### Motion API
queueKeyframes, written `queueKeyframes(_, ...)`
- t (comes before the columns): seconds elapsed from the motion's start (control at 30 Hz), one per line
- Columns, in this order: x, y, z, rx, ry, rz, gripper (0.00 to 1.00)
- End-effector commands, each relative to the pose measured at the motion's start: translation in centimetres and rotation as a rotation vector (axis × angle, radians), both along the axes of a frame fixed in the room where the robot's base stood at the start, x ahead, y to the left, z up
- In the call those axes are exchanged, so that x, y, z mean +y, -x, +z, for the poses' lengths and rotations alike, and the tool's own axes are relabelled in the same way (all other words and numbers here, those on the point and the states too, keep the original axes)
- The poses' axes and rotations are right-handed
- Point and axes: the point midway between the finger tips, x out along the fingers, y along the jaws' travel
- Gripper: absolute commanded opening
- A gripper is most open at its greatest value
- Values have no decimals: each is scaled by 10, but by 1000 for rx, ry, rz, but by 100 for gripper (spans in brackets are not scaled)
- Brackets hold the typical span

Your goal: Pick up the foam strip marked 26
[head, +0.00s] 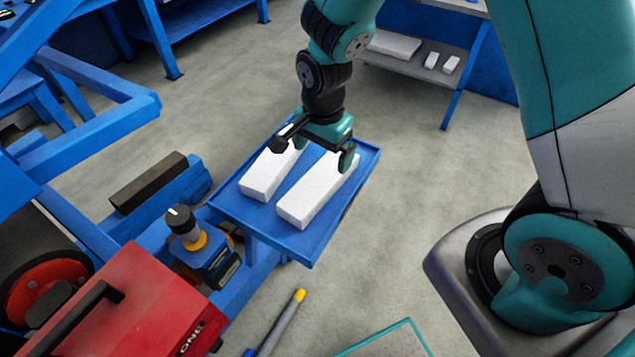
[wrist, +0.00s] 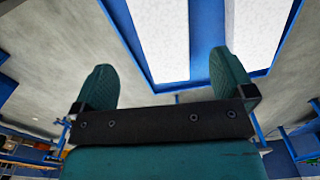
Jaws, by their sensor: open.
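Two long white foam strips lie side by side on a blue tray (head: 298,238): a left strip (head: 263,180) and a right strip (head: 310,200). I can read no number on either, so I cannot tell which is marked 26. My gripper (head: 324,152) is open and empty, over the far ends of the strips, with its right finger in front of the right strip. In the wrist view my gripper (wrist: 164,80) has spread fingers; one strip (wrist: 160,38) appears between them and the other strip (wrist: 258,32) to the right. Contact is not visible.
A red case (head: 130,300) and a blue-black device with a knob (head: 205,250) stand left of the tray. A dark block (head: 148,182) lies further left. A shelf (head: 415,65) with white pieces is at the back. Grey floor is clear right of the tray.

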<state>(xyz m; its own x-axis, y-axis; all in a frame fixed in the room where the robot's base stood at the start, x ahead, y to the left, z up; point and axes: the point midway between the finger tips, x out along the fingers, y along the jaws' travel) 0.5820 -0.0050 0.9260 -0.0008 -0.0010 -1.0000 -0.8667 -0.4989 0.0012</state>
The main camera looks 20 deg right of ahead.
Motion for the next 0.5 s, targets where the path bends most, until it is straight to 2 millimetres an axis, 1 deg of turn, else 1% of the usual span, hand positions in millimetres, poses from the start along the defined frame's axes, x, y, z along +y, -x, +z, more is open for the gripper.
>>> queueKeyframes(0.03, 0, 1, -10, 5, 1, 0, 100)
queueKeyframes(0.13, 0, 0, -26, 3, 1, 1, 100)
queueKeyframes(0.2, 1, 0, -33, 2, 0, 2, 100)
queueKeyframes(0.37, 1, 0, -42, 2, 0, 3, 100)
queueKeyframes(0.5, -1, -2, -59, 4, 0, 4, 100)
